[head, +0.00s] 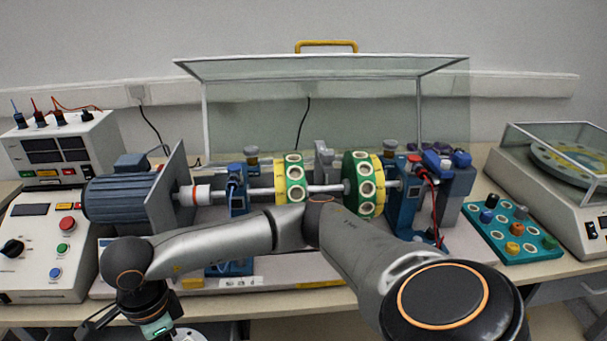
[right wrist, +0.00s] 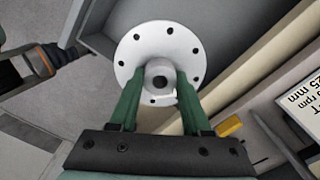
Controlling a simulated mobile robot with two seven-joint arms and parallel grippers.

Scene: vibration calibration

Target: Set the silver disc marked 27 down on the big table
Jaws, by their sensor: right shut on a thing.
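A silver disc (right wrist: 160,38) with a ring of small holes and a raised centre hub is in the right wrist view. My right gripper (right wrist: 160,84) is shut on its hub with green fingers. I cannot read a number on the disc. In the head view, my right arm reaches across to the lower left, and a sliver of the disc (head: 187,334) shows at the bottom edge, in front of the big table (head: 548,270). The rest of the disc is cut off there. My left gripper cannot be made out in the head view.
A rotor rig with a blue motor (head: 128,196) and green-yellow wheels (head: 362,182) stands mid-table under a raised clear cover (head: 320,67). White control boxes (head: 45,245) are at left. A teal tray (head: 512,232) and a turntable unit (head: 560,190) are at right. A narrow front strip is bare.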

